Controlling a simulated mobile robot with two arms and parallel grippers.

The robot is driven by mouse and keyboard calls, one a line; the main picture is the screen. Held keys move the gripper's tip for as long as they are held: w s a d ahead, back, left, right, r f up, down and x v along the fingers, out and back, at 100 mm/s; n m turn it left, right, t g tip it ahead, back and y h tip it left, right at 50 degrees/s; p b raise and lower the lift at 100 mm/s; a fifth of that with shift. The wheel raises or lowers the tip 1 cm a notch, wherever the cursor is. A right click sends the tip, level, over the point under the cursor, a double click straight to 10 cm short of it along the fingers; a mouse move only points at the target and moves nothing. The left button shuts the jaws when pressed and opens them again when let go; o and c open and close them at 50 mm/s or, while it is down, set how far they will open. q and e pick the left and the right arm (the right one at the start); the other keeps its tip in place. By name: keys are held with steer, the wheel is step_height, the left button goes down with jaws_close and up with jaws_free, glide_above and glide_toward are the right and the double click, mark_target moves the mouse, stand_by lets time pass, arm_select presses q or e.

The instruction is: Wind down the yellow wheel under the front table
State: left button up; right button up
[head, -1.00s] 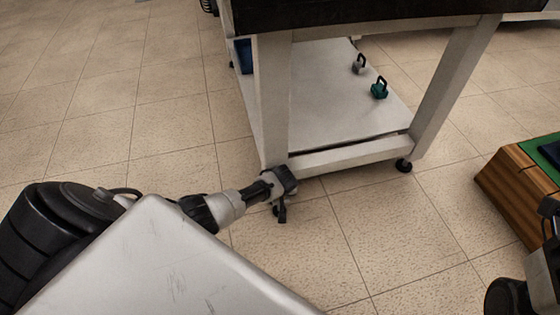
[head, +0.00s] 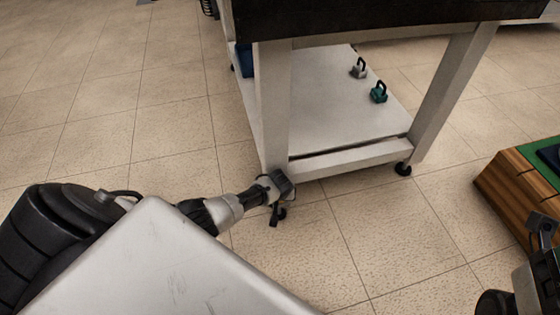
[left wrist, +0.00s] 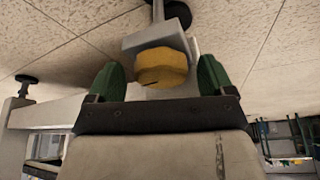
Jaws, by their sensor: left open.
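The yellow wheel (left wrist: 161,66) shows in the left wrist view under a grey bracket at the foot of a table leg, with a black foot stem beyond it. My left gripper (left wrist: 160,80) is open, with one green fingertip on each side of the wheel. Gaps show between fingertips and wheel, so I see no grip on it. In the head view my left gripper (head: 278,190) is at the base of the near left leg of the white table (head: 275,110); the wheel is hidden there. My right arm (head: 540,235) shows only partly at the lower right edge; its jaws are unclear.
The table's lower shelf (head: 325,110) holds a grey weight (head: 358,71) and a teal weight (head: 379,95). A blue bin (head: 244,58) stands at its far left. A wooden box (head: 515,195) with a green top is at right. The tiled floor in front is clear.

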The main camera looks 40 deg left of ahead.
arm_select(q)
steer(key=shift+w+f+n+g+b, duration=0.1)
steer(key=shift+f+n+g+b, duration=0.15)
steer(key=shift+n+b, duration=0.6)
steer(key=n+g+y+b, duration=0.1)
steer(key=n+b, duration=0.2)
steer(key=b, duration=0.1)
steer(key=p+v, duration=0.9)
steer(key=v, duration=0.3)
steer(key=w+d+r+m+t+h, duration=0.2)
steer(key=d+r+m+t+h, duration=0.6)
steer(key=d+r, duration=0.8)
steer(key=d+t+h, duration=0.1)
steer(key=d+t, duration=0.2)
steer(key=shift+r+m+h, duration=0.3)
steer(key=shift+m, duration=0.05)
steer(key=shift+d, duration=0.1)
